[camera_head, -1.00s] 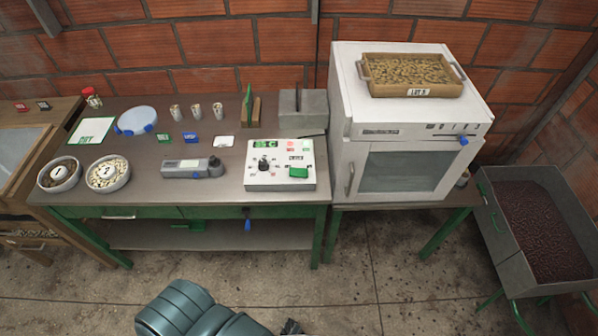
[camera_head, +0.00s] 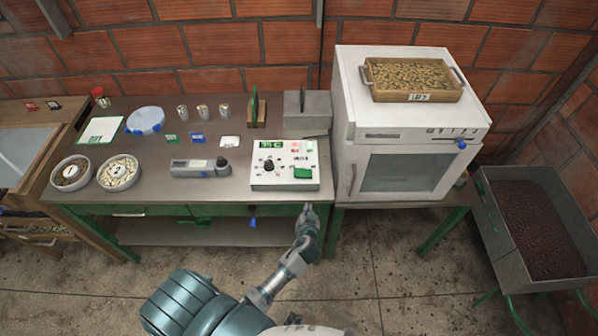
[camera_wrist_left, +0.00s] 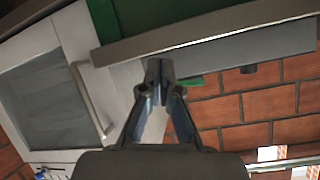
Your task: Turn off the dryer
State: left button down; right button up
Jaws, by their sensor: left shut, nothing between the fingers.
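A white oven-like dryer (camera_head: 405,172) with a glass door stands on the right of the bench; its door handle also shows in the left wrist view (camera_wrist_left: 92,100). A blue knob (camera_head: 461,144) sits at the right of its front panel. On the bench beside it is a white control box (camera_head: 284,178) with a green display, a black dial (camera_head: 269,165) and a green switch (camera_head: 303,173). My left gripper (camera_head: 308,208) is shut and empty at the bench's front edge, below the control box; its closed fingertips show in the left wrist view (camera_wrist_left: 159,66). My right gripper is out of view.
The bench edge (camera_wrist_left: 210,45) lies close to the left fingertips. A tray of beans (camera_head: 412,95) rests on the dryer. A grey handheld meter (camera_head: 200,168), bowls and several small tins occupy the bench. A bin of dark beans (camera_head: 510,258) stands at right. The floor in front is open.

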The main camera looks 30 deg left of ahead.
pick_arm(q)
notch_tip(320, 180, up, 13)
jog(key=a+n+t+y, duration=0.1)
jog(key=a+n+y, duration=0.1)
jog(key=n, duration=0.1)
jog(key=shift+w+a+f+p, duration=0.15)
jog(key=shift+w+p, duration=0.05)
jog(key=shift+p, duration=0.1)
jog(key=p, duration=0.2)
send_over(299, 180)
jog(key=d, duration=0.1)
notch_tip(299, 180, down, 2)
jog(key=shift+f, duration=0.1)
jog(key=f, duration=0.3)
jog(key=shift+a+f, duration=0.15)
jog(key=shift+a, duration=0.25)
jog(key=shift+f, duration=0.5)
